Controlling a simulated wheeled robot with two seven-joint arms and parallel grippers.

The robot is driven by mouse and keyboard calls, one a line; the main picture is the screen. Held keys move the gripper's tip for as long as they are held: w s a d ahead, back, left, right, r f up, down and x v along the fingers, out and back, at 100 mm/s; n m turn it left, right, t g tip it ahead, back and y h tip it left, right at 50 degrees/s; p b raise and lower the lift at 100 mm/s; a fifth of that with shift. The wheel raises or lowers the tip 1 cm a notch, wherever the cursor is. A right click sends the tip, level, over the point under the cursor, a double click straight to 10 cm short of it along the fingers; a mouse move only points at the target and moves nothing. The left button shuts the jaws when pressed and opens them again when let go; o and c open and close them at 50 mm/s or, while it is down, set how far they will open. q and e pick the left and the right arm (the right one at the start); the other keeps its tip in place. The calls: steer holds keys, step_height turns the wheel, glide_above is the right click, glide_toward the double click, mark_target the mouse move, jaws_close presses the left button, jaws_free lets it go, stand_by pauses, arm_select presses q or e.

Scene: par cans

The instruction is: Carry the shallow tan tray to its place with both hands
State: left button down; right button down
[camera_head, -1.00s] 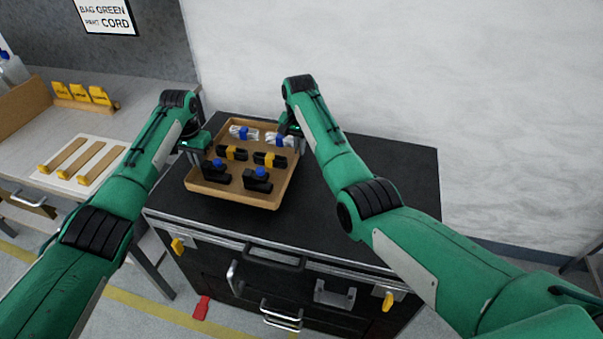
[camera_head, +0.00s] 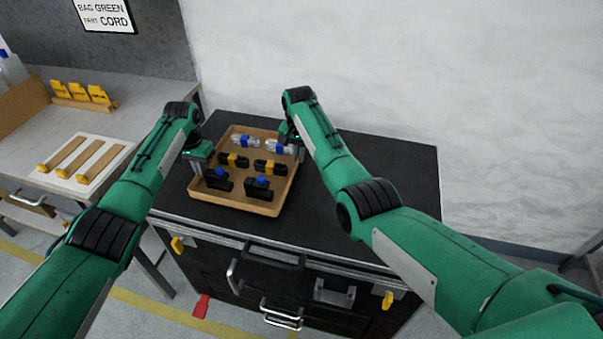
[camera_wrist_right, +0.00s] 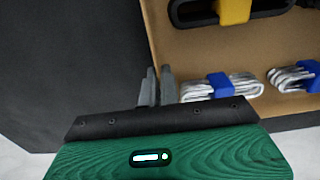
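The shallow tan tray (camera_head: 240,202) is over the near-left part of the black case top and looks level. I cannot tell whether it touches the top. It holds two white cord bundles with blue bands (camera_head: 279,146), two black pieces with yellow bands (camera_head: 271,167) and two black blocks with blue knobs (camera_head: 259,188). My left gripper (camera_head: 195,166) is shut on the left wall. My right gripper (camera_head: 298,150) is at the right wall near the far corner. In the right wrist view its fingers (camera_wrist_right: 159,87) are close together with the tray wall (camera_wrist_right: 153,45) between them.
The black case (camera_head: 370,190) has free room right of the tray, with latches and handles on its front. A grey workbench (camera_head: 150,95) at left holds a white board with wooden strips (camera_head: 80,163) and yellow clips (camera_head: 82,93). A wall stands behind.

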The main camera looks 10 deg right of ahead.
arm_select(q)
steer(key=shift+f, duration=0.15)
arm_select(e)
steer(key=shift+f, duration=0.15)
arm_select(q)
steer(key=c, duration=1.6)
jaws_free()
steer(key=shift+f, duration=0.1)
steer(key=shift+c, duration=0.2)
arm_select(e)
steer(key=c, duration=1.6)
jaws_free()
steer(key=shift+f, duration=0.1)
steer(key=shift+c, duration=0.2)
arm_select(q)
step_height(320, 180, up, 12)
arm_select(e)
step_height(320, 180, up, 12)
